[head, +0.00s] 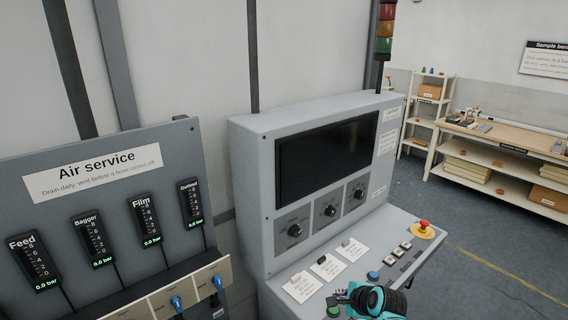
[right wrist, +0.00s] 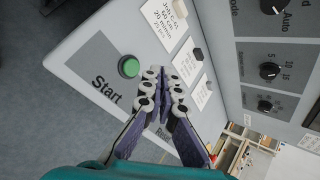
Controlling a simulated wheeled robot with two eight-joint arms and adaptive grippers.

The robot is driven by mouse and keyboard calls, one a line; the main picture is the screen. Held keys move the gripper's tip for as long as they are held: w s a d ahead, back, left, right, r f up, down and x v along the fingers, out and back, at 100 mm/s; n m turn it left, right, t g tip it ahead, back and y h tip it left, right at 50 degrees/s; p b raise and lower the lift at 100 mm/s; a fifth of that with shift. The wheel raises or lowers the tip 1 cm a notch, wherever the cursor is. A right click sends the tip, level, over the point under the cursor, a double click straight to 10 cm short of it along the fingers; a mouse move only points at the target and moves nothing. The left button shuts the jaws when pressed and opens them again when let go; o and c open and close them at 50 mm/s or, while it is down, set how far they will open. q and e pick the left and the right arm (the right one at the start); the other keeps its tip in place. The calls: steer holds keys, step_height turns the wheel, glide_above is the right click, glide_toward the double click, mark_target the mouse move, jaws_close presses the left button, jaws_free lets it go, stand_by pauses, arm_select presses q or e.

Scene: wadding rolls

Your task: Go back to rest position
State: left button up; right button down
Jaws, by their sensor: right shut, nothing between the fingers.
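My right gripper (head: 343,298) is at the bottom of the head view, over the front left part of the control console's sloped desk (head: 405,232). In the right wrist view its fingers (right wrist: 163,86) are together and empty. They are over the desk close to the green Start button (right wrist: 129,67), and I cannot tell whether they touch the panel. The green button also shows in the head view (head: 333,311), just left of the gripper. My left gripper is not in view.
The console has a dark screen (head: 327,157), several knobs and a red emergency button (head: 424,225). An Air service panel (head: 109,169) with gauges reading 0.0 bar stands at left. A wooden bench (head: 500,142) and shelf are at the back right. Open floor lies between.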

steer(key=s+r+n+g+h+b, duration=0.1)
steer(key=s+n+b, duration=0.3)
steer(key=s+n, duration=1.5)
steer(key=s+h, duration=0.1)
steer(key=s, duration=0.2)
steer(key=shift+s+d+r+n+h, duration=0.15)
steer(key=shift+d+r+n+h, duration=0.1)
steer(key=shift+n+h, duration=0.15)
